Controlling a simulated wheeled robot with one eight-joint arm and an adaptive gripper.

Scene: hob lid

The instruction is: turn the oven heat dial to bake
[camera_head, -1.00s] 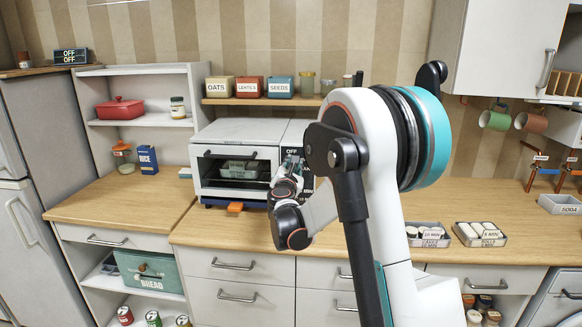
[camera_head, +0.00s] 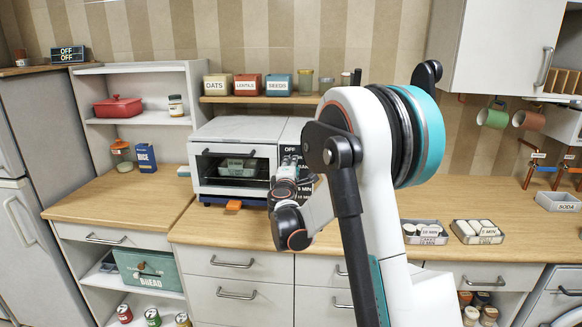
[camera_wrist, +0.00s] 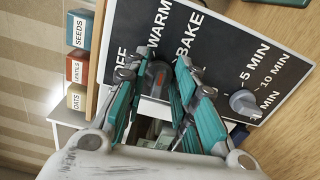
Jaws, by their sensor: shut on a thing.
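The toaster oven (camera_head: 236,134) stands on the counter with its dark control panel on its right side. In the wrist view the panel (camera_wrist: 222,60) appears rotated, with OFF, WARM and BAKE labels around the heat dial (camera_wrist: 159,77). The dial is grey with a reddish mark and sits between my fingertips. Which label it points to is hard to tell, as the fingers cover part of it. My gripper (camera_wrist: 160,82) is shut on the heat dial; it also shows at the panel in the head view (camera_head: 291,168).
A second grey dial (camera_wrist: 245,103) with minute labels sits beside the heat dial, close to my finger. Trays (camera_head: 424,239) of white pieces stand to the right. Canisters (camera_head: 252,85) line the shelf above.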

